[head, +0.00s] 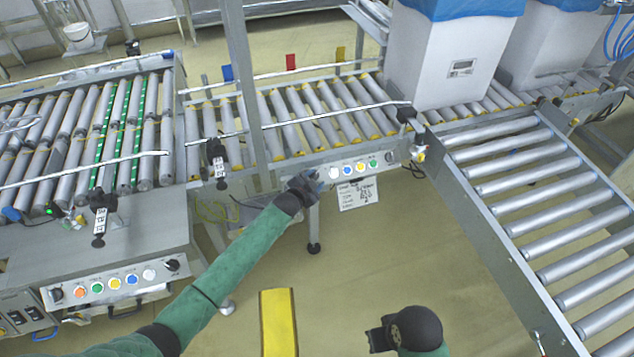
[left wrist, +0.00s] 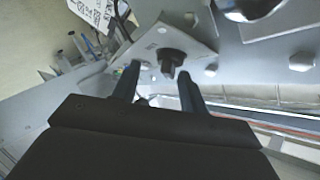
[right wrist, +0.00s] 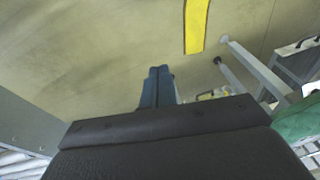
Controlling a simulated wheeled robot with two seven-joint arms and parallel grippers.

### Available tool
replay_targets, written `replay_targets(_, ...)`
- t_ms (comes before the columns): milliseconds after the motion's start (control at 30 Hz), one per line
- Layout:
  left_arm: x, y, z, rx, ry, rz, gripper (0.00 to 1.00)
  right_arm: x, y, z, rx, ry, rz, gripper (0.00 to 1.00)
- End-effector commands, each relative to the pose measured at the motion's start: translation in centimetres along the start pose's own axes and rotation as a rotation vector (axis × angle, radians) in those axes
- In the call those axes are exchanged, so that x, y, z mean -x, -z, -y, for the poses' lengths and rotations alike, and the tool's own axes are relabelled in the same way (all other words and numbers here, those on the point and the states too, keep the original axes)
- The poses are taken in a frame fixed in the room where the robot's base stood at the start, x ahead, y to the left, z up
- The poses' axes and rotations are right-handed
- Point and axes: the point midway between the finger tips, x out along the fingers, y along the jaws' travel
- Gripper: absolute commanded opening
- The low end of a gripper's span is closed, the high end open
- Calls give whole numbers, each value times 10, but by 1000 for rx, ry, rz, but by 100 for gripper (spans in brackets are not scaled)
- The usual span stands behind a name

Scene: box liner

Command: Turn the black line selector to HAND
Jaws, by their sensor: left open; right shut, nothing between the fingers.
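A black selector knob (left wrist: 170,62) sits on a light metal plate (left wrist: 150,45) in the left wrist view. My left gripper (left wrist: 158,85) is open, with one finger to each side of the knob; I cannot tell whether either finger touches it. In the head view my left gripper (head: 312,184) is at the left end of the button panel (head: 324,166) and hides the knob there. My right gripper (right wrist: 158,86) is shut and empty, pointing over bare floor in the right wrist view. In the head view it is low and right of centre (head: 380,338).
A second panel at left has coloured buttons (head: 114,283) and black knobs (head: 172,265). Roller conveyors (head: 540,205) and white boxes (head: 450,60) stand around. A yellow floor strip (head: 279,322) lies in front.

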Motion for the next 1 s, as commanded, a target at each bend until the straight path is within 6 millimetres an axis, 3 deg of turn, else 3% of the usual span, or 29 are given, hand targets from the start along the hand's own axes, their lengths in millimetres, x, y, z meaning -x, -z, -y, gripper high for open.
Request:
replay_targets(167, 15, -1, -2, 0, 0, 0, 44, -3, 1, 1, 1, 3, -8, 0)
replay_targets(600, 75, 4, -9, -1, -1, -1, 44, -21, 7, 12, 15, 28, -39, 0)
replay_targets(1000, 82, 7, -9, -2, 0, -1, 46, -21, 6, 11, 16, 27, -44, 0)
